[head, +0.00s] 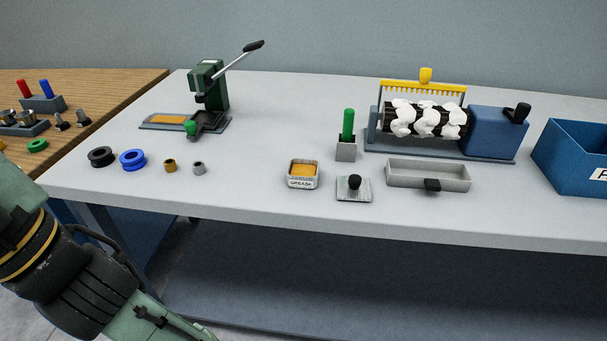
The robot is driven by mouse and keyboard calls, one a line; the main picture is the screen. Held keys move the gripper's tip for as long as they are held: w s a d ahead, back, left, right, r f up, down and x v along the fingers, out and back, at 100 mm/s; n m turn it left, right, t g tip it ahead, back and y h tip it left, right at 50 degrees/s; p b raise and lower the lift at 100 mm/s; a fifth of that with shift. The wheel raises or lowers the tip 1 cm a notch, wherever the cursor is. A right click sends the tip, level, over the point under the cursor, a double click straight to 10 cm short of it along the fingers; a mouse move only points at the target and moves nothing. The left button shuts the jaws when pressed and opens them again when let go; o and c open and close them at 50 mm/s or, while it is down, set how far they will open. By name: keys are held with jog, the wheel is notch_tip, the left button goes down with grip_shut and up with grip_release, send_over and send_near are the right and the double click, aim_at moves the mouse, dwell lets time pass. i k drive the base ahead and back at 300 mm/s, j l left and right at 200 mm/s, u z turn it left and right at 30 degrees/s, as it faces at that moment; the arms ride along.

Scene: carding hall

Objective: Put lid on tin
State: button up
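A small open tin (303,183) marked "GREASE" stands near the front edge of the light grey table, with orange grease (304,169) inside. A flat grey square lid (345,193) with a black knob (354,183) lies on the table just right of the tin, apart from it. The end of my arm is outside the head view; only parts of the arm show at the lower left, so the gripper cannot be seen.
A grey tray (410,179) with a black handle is right of the lid. A green-handled tool in a grey block (346,152) stands behind. A carding roller machine (495,134), blue bin (570,165), green lever press (217,88) and several rings surround; the table (255,205) is clear left of the tin.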

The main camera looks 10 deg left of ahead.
aim_at(353, 187)
jog(key=i+j, duration=0.1)
jog(key=j, duration=0.5)
jog(key=i+j, duration=0.1)
jog(key=j, duration=0.55)
jog(key=i+j+z, duration=0.1)
jog(key=j, duration=0.5)
jog(key=j+z, duration=0.2)
jog(key=z, duration=1.45)
